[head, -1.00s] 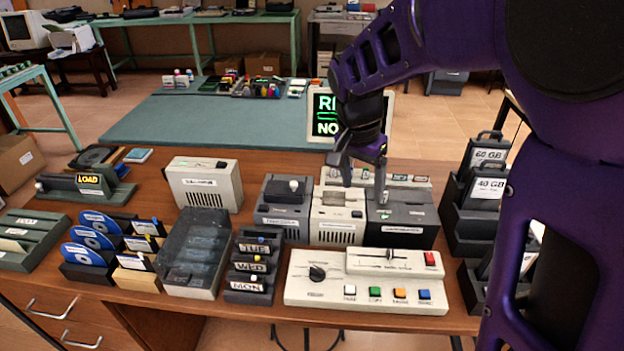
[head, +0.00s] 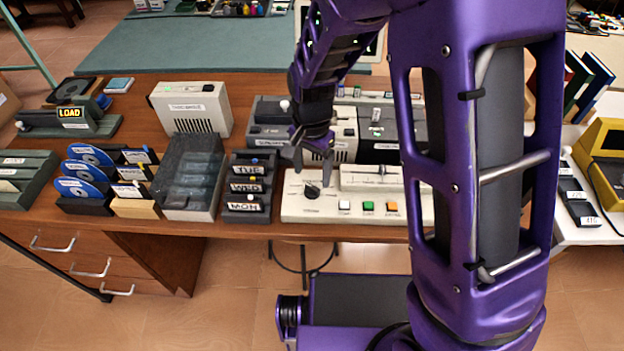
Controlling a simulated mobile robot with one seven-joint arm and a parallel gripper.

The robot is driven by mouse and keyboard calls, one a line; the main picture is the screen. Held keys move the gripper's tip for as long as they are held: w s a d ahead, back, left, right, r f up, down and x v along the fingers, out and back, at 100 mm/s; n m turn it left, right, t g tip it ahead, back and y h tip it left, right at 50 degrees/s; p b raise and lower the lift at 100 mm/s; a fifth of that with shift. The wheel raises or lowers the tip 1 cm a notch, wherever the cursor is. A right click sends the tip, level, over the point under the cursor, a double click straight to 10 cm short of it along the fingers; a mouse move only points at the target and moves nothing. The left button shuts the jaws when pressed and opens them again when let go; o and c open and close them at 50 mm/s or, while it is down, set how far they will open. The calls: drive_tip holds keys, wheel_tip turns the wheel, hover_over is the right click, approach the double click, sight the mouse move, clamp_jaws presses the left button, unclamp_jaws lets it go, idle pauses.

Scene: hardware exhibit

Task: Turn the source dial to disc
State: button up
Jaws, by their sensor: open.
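The source dial is a black round knob (head: 312,190) at the left end of a cream control panel (head: 296,210) near the table's front edge. Small markings surround the knob, too small to read. My gripper (head: 313,172) points down just above and behind the knob in the head view. Its two fingers are apart and nothing shows between them. I cannot tell whether a fingertip touches the knob. The panel also carries a slider (head: 382,172) and white, green and orange buttons (head: 367,206). My arm hides the panel's right end.
Grey device boxes (head: 268,125) stand behind the panel. A yellow device (head: 602,160) sits on a white table at right.

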sight(312, 187)
drive_tip(key=shift+f, duration=2.25)
drive_tip(key=shift+c, duration=0.2)
clamp_jaws()
